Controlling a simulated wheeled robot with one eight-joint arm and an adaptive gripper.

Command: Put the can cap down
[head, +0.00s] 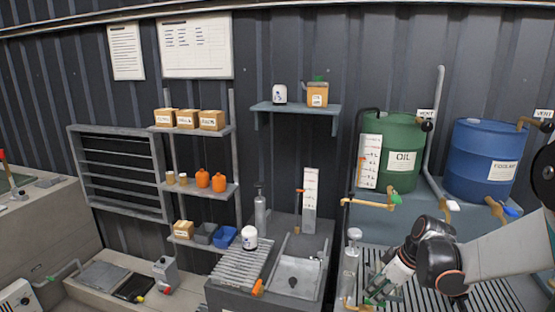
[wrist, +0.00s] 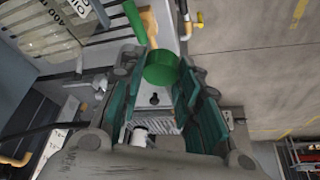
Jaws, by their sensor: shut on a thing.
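The can cap (wrist: 162,68) is a short green cylinder. In the wrist view it sits between the tips of my gripper (wrist: 164,78), whose green-padded fingers are shut on it. In the head view my gripper (head: 384,287) is at the lower right, low over the slatted grating in front of the drums. A small green patch shows by its fingertips there; I cannot tell whether it is the cap or a finger pad. A grey can (head: 165,272) stands on the low bench at the lower left.
A grey upright cylinder (head: 351,256) stands just left of my gripper. A green oil drum (head: 398,155) and blue coolant drum (head: 482,165) with taps stand behind. A sink (head: 297,276) and ribbed drainboard (head: 240,270) lie to the left, with a white-capped bottle (head: 249,238).

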